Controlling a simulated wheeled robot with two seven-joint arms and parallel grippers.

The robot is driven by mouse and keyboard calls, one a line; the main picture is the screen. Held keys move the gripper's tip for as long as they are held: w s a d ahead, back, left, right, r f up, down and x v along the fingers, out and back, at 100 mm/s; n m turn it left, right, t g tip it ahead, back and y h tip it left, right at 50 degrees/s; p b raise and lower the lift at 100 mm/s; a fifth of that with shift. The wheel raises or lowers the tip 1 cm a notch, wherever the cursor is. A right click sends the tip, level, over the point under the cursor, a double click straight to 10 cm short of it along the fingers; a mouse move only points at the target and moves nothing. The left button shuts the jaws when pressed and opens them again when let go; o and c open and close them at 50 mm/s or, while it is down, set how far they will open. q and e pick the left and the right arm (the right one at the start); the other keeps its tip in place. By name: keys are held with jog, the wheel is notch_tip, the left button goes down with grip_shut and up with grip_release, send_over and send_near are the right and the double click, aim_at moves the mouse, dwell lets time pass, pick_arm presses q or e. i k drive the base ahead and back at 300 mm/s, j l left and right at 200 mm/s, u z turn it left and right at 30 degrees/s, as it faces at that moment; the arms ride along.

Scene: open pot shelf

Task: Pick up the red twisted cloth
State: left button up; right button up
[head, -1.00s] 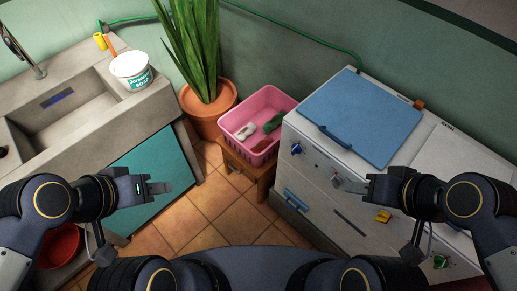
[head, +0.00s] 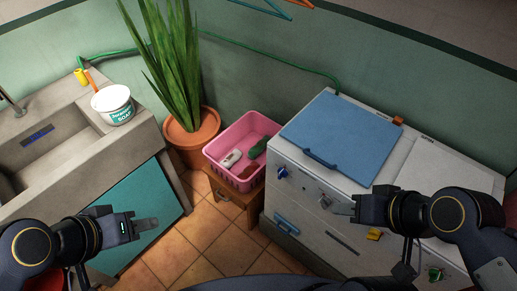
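I cannot clearly make out a red twisted cloth. A small dark red patch (head: 249,171) shows inside the pink basket (head: 212,163), but I cannot tell what it is. My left gripper (head: 149,224) is at the lower left, in front of the teal cabinet door, with nothing seen in it. My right gripper (head: 342,208) is in front of the white washer-like unit, also with nothing seen in it. Both are seen edge-on, so the gap between the fingers does not show.
The basket also holds a white item (head: 231,158) and a green item (head: 257,148) and stands on a wooden stool (head: 228,200). A potted plant (head: 191,140) is beside it. A soap tub (head: 113,104) stands by the sink. Blue and orange hangers (head: 270,8) are at the top.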

aim_at(251, 168)
jog(key=i+j+u, duration=0.15)
jog(key=i+j, duration=0.75)
jog(key=i, duration=0.15)
